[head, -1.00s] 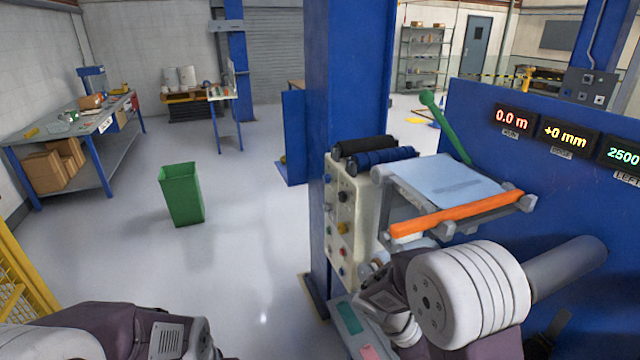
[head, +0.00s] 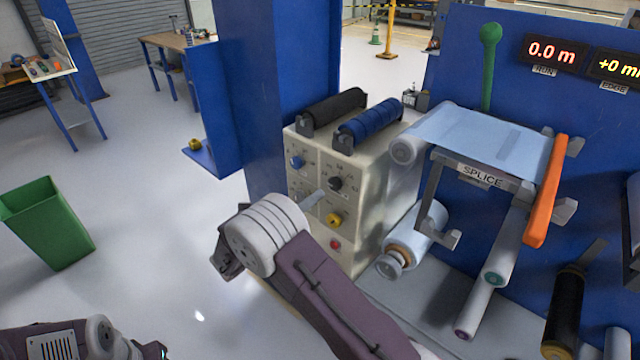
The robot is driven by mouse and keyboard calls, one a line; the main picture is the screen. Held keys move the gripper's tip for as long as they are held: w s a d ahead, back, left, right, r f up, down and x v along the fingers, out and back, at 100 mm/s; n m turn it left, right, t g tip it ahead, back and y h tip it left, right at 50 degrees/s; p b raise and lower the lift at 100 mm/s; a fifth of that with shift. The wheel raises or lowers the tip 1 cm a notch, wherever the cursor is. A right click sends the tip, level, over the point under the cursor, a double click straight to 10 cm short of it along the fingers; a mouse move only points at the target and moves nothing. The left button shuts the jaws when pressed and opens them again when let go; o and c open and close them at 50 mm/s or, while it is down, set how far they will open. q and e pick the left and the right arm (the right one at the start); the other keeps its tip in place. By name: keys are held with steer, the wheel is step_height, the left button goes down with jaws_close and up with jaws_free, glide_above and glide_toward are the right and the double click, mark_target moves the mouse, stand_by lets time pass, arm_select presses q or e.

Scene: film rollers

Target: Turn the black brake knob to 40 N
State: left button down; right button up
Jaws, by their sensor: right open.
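The black brake knob (head: 336,184) is on the cream control panel (head: 358,212), in the upper right of its visible knobs. Its scale marks are too small to read, so its setting cannot be told. My right arm reaches in front of the panel from the lower right.
A blue knob (head: 297,162), a yellow knob (head: 333,220) and a red button (head: 335,244) sit close to the black knob. A black roller (head: 333,107) and a blue roller (head: 369,122) lie on top. The splice table (head: 470,135) stands right. A green bin (head: 48,225) stands left.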

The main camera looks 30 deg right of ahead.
mark_target(332, 185)
steer(key=p+x, duration=0.1)
steer(key=x, duration=0.7)
steer(key=shift+a+f, duration=0.1)
steer(key=shift+d, duration=0.45)
steer(key=shift+w+a, duration=0.1)
steer(key=c, duration=0.4)
jaws_close()
